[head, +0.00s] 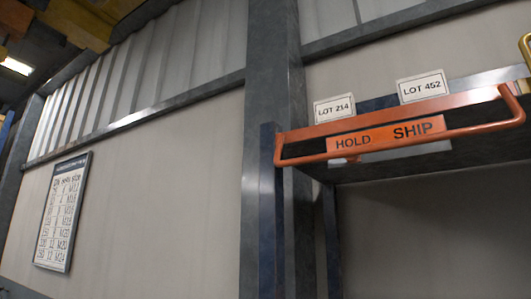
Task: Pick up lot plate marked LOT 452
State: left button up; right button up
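The lot plate marked LOT 452 (422,87) is a small white card with black print. It stands tilted slightly on the upper edge of an orange rack (460,104), on the right side of the head view, above the word SHIP. A second white plate, marked LOT 214 (334,108), stands on the same rack to its left, above the word HOLD. Neither of my grippers shows in the head view.
An orange rail with a HOLD SHIP label (387,134) runs along the rack front. A dark steel post (272,200) stands at the rack's left. A framed chart (62,212) hangs on the pale wall (160,190) at left.

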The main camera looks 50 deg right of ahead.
aim_at(423, 95)
jog(key=i+j+z, duration=0.25)
jog(key=i, duration=0.3)
jog(key=i+j+z, duration=0.2)
jog(key=i, duration=0.35)
jog(key=i+z, duration=0.15)
jog(key=z, duration=0.3)
jog(key=i+z, duration=0.1)
jog(key=z, duration=0.35)
jog(key=i+z, duration=0.15)
jog(key=z, duration=0.3)
jog(key=i+j+z, duration=0.1)
jog(key=z, duration=0.35)
jog(key=i+j+z, duration=0.1)
jog(key=z, duration=0.85)
jog(key=i+j+z, duration=0.1)
jog(key=z, duration=0.35)
jog(key=j+z, duration=0.25)
jog(key=z, duration=0.2)
